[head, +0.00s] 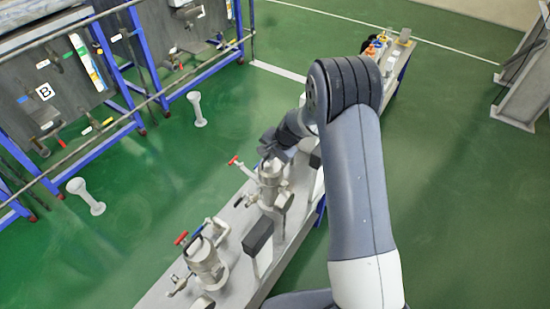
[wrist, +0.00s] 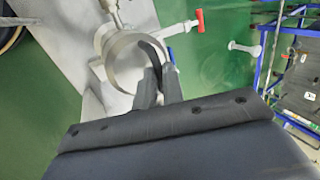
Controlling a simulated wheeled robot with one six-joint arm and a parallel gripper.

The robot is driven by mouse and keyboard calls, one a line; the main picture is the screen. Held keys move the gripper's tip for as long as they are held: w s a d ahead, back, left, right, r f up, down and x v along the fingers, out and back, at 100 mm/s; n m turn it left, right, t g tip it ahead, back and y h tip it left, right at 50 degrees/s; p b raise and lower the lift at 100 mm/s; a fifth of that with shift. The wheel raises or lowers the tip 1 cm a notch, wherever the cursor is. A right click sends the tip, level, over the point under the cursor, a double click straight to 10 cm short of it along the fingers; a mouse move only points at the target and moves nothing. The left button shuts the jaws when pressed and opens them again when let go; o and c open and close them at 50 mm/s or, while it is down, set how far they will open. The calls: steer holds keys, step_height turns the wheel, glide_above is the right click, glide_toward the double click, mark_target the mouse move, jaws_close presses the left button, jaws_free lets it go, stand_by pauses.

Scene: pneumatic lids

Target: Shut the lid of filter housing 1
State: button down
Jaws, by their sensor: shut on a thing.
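A metal filter housing (head: 270,180) stands on the long grey bench, below and beside my gripper in the head view. A second housing (head: 204,264) stands nearer on the bench. I cannot read a number on either. In the wrist view a round metal housing top (wrist: 112,50) lies just beyond my gripper (wrist: 160,70). My gripper's fingers are close together on a dark curved handle (wrist: 155,47) at the round lid; their exact contact is partly hidden. In the head view my gripper (head: 268,147) is dark and small, and my arm hides part of the bench behind it.
Red valve handles (head: 181,238) stick out from the housings on the left side. A dark box on a post (head: 258,236) stands along the bench (head: 155,298).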

mark_target(278, 169)
steer(key=shift+w+a+r, duration=0.15)
steer(key=shift+w+a, duration=0.3)
steer(key=shift+a, duration=0.05)
steer(key=c, duration=1.5)
jaws_free()
steer(key=shift+w+a, duration=0.1)
steer(key=shift+a, duration=0.25)
steer(key=shift+d, duration=0.25)
steer(key=v, duration=0.5)
steer(key=b+v, duration=0.1)
steer(key=v, duration=0.4)
steer(key=shift+s+d, duration=0.2)
steer(key=shift+s, duration=0.1)
steer(key=x, duration=1)
steer(key=shift+w+a+f+p, duration=0.15)
steer(key=shift+f+p, duration=0.15)
steer(key=shift+p, duration=0.05)
steer(key=shift+r, duration=0.1)
